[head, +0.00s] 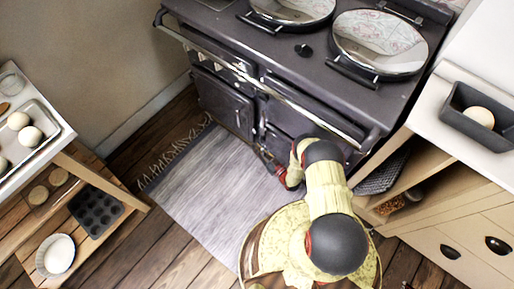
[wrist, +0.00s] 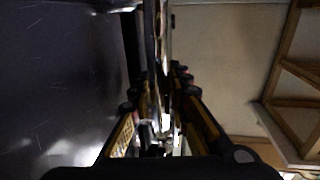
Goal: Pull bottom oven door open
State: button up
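The dark range cooker (head: 300,75) stands along the back, with a left oven door (head: 222,100) and another dark front panel (head: 285,147) partly behind my arm. The doors look closed in the head view; the lower front on the right is mostly hidden. My gripper (head: 268,160) is low at the cooker front, near the middle, partly hidden by my arm. In the wrist view, my gripper's fingers (wrist: 163,110) stand on both sides of a narrow upright metal part (wrist: 160,60). A dark panel (wrist: 60,80) fills the left. I cannot tell whether the fingers touch the metal part.
A grey rug (head: 205,180) lies before the cooker. A wooden shelf unit (head: 75,165) with a muffin tin (head: 96,212) stands at left. A cream cabinet (head: 455,215) stands close at right. A metal rail (head: 315,112) runs across the cooker's upper front.

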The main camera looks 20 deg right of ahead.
jog(key=shift+w+a, duration=0.25)
jog(key=shift+w, duration=0.3)
jog(key=c, duration=0.3)
grip_shut()
